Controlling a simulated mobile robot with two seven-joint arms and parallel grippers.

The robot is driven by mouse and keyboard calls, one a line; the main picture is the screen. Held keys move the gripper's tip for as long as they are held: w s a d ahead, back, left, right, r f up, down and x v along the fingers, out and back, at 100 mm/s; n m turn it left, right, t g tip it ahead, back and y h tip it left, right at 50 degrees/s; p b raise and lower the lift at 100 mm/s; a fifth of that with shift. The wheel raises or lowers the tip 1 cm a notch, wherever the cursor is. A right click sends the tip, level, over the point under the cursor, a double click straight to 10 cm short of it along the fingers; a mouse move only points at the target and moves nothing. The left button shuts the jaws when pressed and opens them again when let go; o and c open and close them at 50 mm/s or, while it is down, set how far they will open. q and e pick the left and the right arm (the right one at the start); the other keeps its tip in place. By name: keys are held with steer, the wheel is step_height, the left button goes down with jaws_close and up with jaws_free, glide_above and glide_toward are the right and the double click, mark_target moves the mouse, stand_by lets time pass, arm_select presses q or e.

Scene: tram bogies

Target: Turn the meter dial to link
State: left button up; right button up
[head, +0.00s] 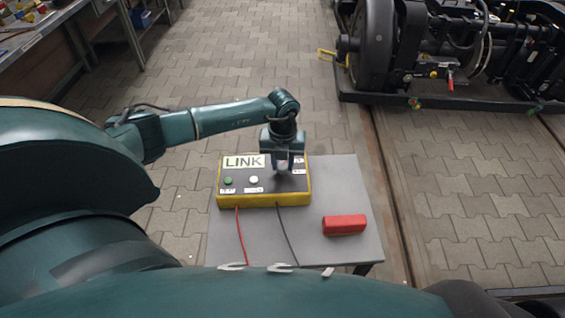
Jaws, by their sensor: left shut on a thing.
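The meter (222,197) is a yellow-edged box with a dark top, lying on a small grey table (300,240). A label reading LINK (244,162) is on its upper left. A green button (228,180) and a white button (253,180) sit below the label. My left gripper (283,167) points down over the right half of the meter and is shut on a small pale dial (283,172). The gripper hides most of the dial, so I cannot tell where it points. My right gripper is out of view.
A red block (344,225) lies on the table to the right of the meter. A red lead (240,238) and a black lead (287,238) run from the meter's front edge. A bogie (440,50) stands behind on the right. A workbench (50,30) is at upper left.

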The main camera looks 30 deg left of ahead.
mark_target(283, 165)
arm_select(q)
steer(key=shift+m, duration=1.3)
steer(key=shift+b, duration=0.3)
steer(key=o, duration=1)
steer(key=shift+c, duration=0.2)
step_height(283, 165, up, 13)
steer(key=shift+p, duration=0.3)
